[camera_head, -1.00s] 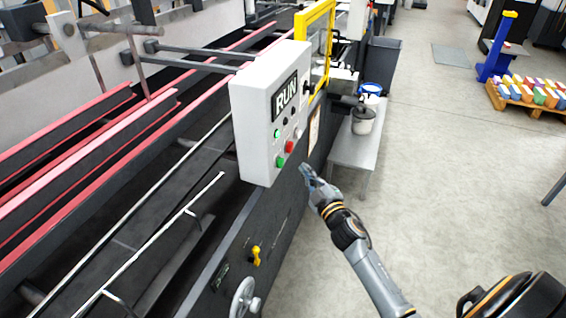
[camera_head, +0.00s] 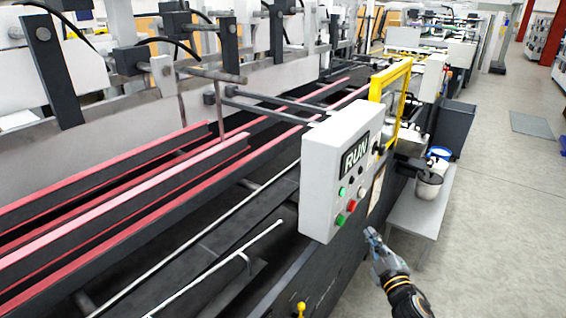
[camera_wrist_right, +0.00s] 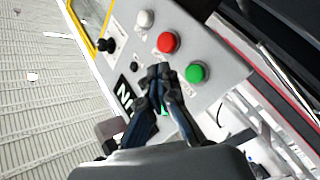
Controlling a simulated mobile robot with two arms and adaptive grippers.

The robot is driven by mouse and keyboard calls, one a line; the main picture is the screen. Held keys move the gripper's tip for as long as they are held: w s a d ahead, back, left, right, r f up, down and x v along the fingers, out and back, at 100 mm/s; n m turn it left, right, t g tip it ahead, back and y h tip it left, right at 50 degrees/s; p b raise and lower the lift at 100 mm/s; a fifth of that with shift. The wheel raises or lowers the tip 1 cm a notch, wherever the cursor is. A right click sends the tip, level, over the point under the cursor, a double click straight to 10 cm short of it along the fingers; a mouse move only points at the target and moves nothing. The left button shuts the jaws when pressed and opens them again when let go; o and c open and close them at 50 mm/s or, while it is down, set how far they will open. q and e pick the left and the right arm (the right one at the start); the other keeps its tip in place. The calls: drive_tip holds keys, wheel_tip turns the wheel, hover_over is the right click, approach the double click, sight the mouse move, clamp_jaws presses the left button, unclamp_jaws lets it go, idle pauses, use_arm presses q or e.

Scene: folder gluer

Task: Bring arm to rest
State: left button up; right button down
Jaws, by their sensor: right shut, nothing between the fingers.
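My right gripper (camera_head: 372,236) is in the lower right of the head view, to the right of and just below the control box (camera_head: 322,180). It is shut and empty. In the right wrist view the gripper (camera_wrist_right: 160,72) shows with its fingertips together in front of the box's button face. Beyond them are a red button (camera_wrist_right: 168,42), a green button (camera_wrist_right: 195,73) and a white knob (camera_wrist_right: 146,18). I cannot tell whether the fingertips touch the face; in the head view they look apart from it. My left gripper is not in view.
The folder gluer's red-edged rails (camera_head: 150,165) fill the left. A yellow frame (camera_head: 392,75) stands behind the box. A grey bench (camera_head: 418,222) with a pot (camera_head: 429,186) stands beyond my gripper. Open floor (camera_head: 500,230) lies to the right.

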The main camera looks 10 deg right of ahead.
drive_tip(key=s+a+f+m+g, duration=0.1)
drive_tip(key=s+a+f+g, duration=0.3)
drive_tip(key=f, duration=0.8)
drive_tip(key=s+f+m+g, duration=0.2)
drive_tip(key=s+f, duration=0.5)
drive_tip(key=f, duration=0.5)
drive_tip(key=s+a+f+m+g, duration=0.1)
drive_tip(key=s+a+f+g, duration=0.3)
drive_tip(key=f, duration=0.8)
drive_tip(key=s+a+f+g, duration=0.2)
drive_tip(key=s+f, duration=0.4)
drive_tip(key=s, duration=0.6)
drive_tip(key=s+a+f+m+g+y, duration=0.1)
drive_tip(key=s+f, duration=0.4)
drive_tip(key=s, duration=0.6)
drive_tip(key=s+a+f+m+g+b, duration=0.1)
drive_tip(key=s+a+f+g, duration=0.2)
drive_tip(key=s, duration=0.9)
wheel_tip(320, 180, down, 4)
drive_tip(key=shift+s+a+r+g+y, duration=0.15)
drive_tip(key=shift+s+a+g+y, duration=0.2)
drive_tip(key=shift+g, duration=0.55)
